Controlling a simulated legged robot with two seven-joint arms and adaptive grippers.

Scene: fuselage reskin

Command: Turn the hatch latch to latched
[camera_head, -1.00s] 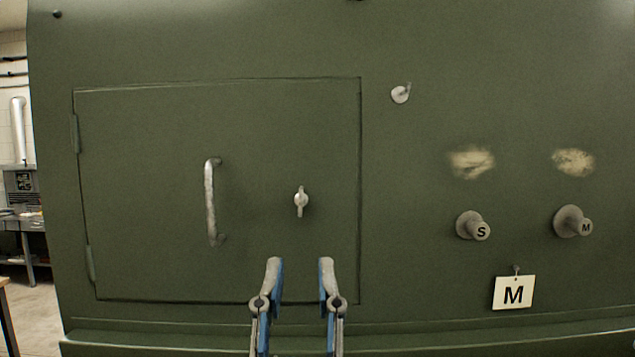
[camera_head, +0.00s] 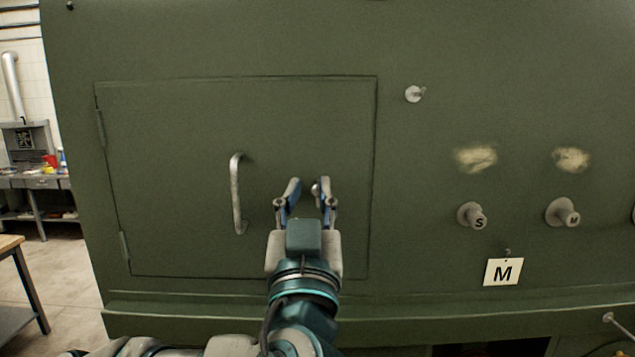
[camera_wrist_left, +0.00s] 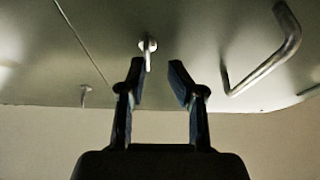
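The green hatch (camera_head: 170,190) is closed flush in the green panel. Its small metal latch (camera_head: 315,187) shows beside the right finger of my left gripper (camera_head: 307,188), which partly hides it. In the left wrist view, the latch (camera_wrist_left: 148,48) has a round base and a narrow lever, just beyond the left fingertip. My left gripper (camera_wrist_left: 158,76) is open and empty there, its fingers apart and the latch not clasped. Whether a finger touches the latch I cannot tell. My right gripper is not in view.
A bar handle (camera_head: 236,195) stands out from the hatch, left of my left gripper. A small peg (camera_head: 414,94) is at the upper right.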

